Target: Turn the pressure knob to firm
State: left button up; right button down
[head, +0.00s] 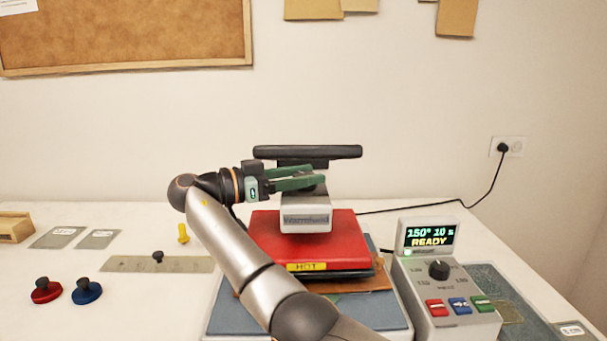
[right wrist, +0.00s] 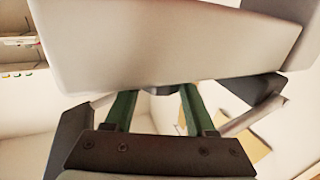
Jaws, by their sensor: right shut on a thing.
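The heat press has a grey upper body (head: 306,216), a black bar handle (head: 307,152) above it and a red plate (head: 308,240) marked HOT below. My right gripper (head: 322,181) reaches in from the left, level, between the handle and the grey body. Its green fingers are shut on a small dark knob, which I take for the pressure knob; the fingers mostly hide it, and its setting cannot be read. In the right wrist view a dark round part (right wrist: 158,90) shows between the fingers, under a large pale surface. My left gripper is out of view.
A control box (head: 440,308) with its own black dial (head: 438,269) and a screen reading READY (head: 429,235) stands right of the press. My arm crosses in front of the press.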

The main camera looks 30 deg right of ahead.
jog(key=shift+d+g, duration=0.1)
jog(key=shift+g, duration=0.3)
jog(key=shift+c, duration=1.2)
grip_release()
